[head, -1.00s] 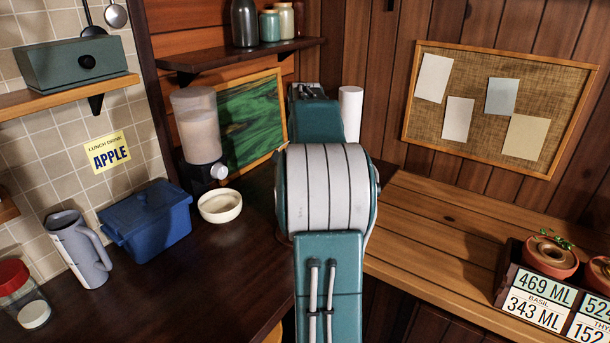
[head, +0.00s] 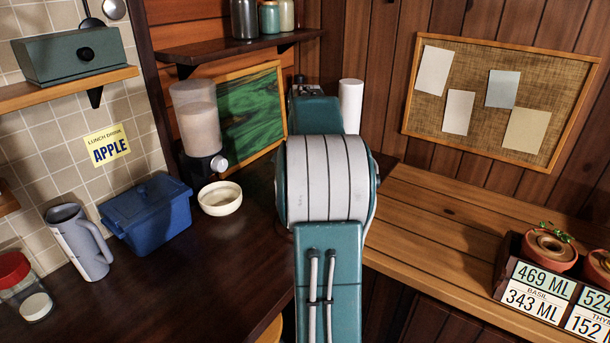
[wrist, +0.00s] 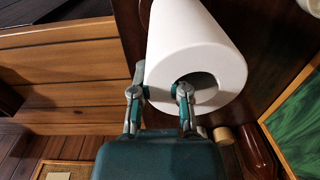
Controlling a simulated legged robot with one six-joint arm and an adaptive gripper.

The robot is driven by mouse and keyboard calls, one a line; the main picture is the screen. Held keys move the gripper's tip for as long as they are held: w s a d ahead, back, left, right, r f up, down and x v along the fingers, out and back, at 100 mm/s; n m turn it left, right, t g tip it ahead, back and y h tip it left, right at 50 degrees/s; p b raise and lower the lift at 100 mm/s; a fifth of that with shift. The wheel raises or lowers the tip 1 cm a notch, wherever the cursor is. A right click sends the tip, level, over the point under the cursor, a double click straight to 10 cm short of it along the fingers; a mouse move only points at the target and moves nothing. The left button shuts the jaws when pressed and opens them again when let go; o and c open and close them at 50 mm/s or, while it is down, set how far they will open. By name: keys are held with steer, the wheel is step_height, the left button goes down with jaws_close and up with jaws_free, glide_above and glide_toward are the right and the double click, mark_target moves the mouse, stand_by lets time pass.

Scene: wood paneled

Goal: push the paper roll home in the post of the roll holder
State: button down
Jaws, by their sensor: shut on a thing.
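The white paper roll (head: 350,108) shows in the head view as a narrow upright cylinder behind my arm, near the back corner. In the wrist view the paper roll (wrist: 195,45) is large, with its open core end facing the camera. My gripper (wrist: 160,91) is shut on the roll's wall at that end, one finger inside the core and the other outside. My arm hides the gripper in the head view. The roll holder and its post cannot be made out in either view; the roll and my arm cover that area.
A green picture (head: 240,118), a dispenser (head: 198,125) and a white bowl (head: 220,199) stand left of my arm on the dark counter. A blue container (head: 147,215) is farther left. A small wooden knob (wrist: 223,135) lies close to the roll. The right wooden counter (head: 430,210) is mostly clear.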

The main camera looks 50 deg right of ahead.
steer(key=shift+f, duration=0.3)
steer(key=c, duration=0.5)
jaws_free()
steer(key=shift+c, duration=0.2)
step_height(320, 180, up, 11)
steer(key=shift+d+r, duration=0.1)
steer(key=shift+r, duration=0.3)
